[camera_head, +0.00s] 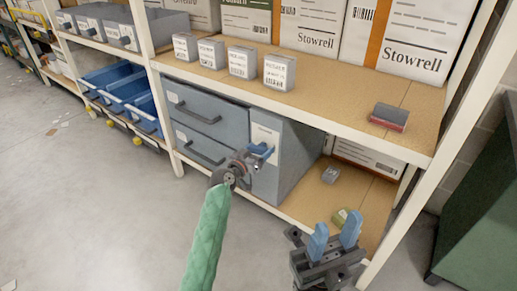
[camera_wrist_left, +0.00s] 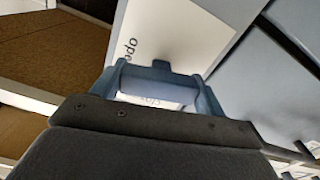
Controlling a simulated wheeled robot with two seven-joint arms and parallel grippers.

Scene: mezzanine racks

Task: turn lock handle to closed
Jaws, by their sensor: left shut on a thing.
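A grey-blue cabinet (camera_head: 300,160) stands on the lower rack shelf, with two drawers at its left and a narrow front panel at its right. My left gripper (camera_head: 263,151) is against that narrow panel, below its white label. In the left wrist view the blue fingers (camera_wrist_left: 158,95) are shut on the lock handle (camera_wrist_left: 158,80), a grey-blue bar lying across between them. In the head view the gripper hides most of the handle, so its exact angle is hard to tell. My right gripper (camera_head: 335,236) is open and empty, in front of the lower shelf.
The upper shelf (camera_head: 335,95) holds several small labelled boxes (camera_head: 279,72), large cartons and a red-grey block (camera_head: 389,117). Small items lie on the lower shelf right of the cabinet. A white rack post (camera_head: 435,140) stands at the right.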

